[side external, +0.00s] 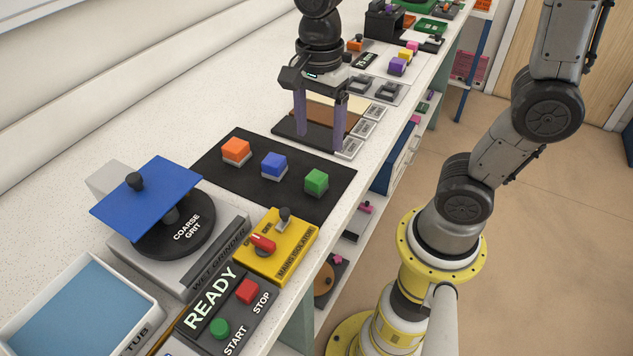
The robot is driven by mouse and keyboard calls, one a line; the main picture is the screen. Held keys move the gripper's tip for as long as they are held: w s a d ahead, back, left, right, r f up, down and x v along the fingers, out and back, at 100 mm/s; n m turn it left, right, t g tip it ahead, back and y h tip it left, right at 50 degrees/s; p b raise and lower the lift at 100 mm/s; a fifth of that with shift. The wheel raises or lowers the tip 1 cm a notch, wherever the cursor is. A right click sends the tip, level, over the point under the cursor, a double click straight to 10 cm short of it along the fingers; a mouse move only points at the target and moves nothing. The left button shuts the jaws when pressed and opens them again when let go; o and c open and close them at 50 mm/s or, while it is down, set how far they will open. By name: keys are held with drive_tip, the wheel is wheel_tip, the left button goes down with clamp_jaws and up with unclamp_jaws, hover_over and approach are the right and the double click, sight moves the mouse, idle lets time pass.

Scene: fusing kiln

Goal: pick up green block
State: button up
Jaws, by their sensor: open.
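The green block (316,181) sits on a dark mat (300,203) on the white bench, near the mat's right side. A blue block (274,164) and an orange block (236,149) stand on the same mat, in a row to its left. My gripper (319,137) points down behind the mat, over the dark and brown board. Its two purple fingers are wide apart with nothing between them. It is farther back than the green block and apart from it.
In front of the mat are a wet grinder (180,250) with a blue plate (148,196), a yellow mains isolator (277,246) and a start/stop panel (222,310). Small labelled tiles (360,130) line the bench edge by my gripper. Purple and yellow blocks (398,65) stand farther back.

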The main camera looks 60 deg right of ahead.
hover_over(317, 176)
drive_tip(key=f, duration=0.6)
drive_tip(key=shift+s+f, duration=0.2)
drive_tip(key=shift+w+f, duration=0.15)
drive_tip(key=shift+f, duration=1.2)
drive_tip(key=shift+w+f, duration=0.1)
drive_tip(key=shift+f, duration=1.25)
clamp_jaws()
